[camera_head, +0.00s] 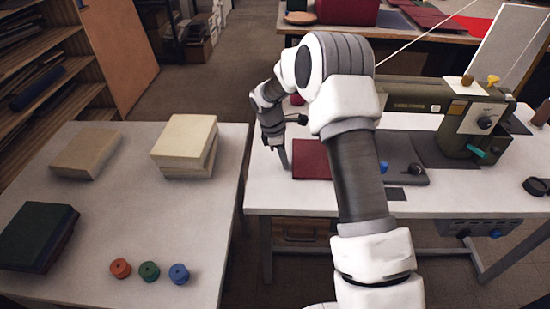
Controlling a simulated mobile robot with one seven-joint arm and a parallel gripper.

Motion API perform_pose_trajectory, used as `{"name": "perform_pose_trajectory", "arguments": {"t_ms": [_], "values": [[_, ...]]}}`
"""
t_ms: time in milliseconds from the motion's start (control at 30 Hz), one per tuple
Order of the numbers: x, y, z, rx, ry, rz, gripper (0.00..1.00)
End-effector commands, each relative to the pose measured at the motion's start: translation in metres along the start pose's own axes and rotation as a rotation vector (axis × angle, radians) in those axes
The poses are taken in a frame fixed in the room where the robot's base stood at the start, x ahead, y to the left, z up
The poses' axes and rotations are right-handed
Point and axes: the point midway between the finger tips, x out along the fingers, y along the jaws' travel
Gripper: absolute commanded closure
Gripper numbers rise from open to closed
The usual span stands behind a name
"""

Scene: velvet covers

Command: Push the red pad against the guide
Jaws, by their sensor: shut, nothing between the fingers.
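The red pad (311,160) lies flat on the white sewing table, partly hidden behind my arm. My gripper (284,165) points down at the left edge of the pad, close to it. It is shut and holds nothing. I cannot tell whether the fingertips touch the pad. To the right of my arm a grey plate (408,174) lies in front of the dark green sewing machine (425,105). The guide cannot be made out clearly; my arm covers the area right of the pad.
A white side table (120,215) at left bears cream blocks (186,140), a beige block (87,153), dark books (38,236) and several thread spools (149,271). A gap separates it from the sewing table (262,190).

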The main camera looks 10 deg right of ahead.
Motion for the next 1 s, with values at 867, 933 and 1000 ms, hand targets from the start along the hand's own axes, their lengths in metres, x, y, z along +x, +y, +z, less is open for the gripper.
{"name": "perform_pose_trajectory", "arguments": {"t_ms": [867,933,1000], "values": [[0.016,0.0,0.069,0.001,0.001,-0.001,1.0],[0.017,0.0,0.071,0.0,0.001,0.0,1.0],[0.017,0.0,0.07,0.0,0.001,0.0,1.0]]}}
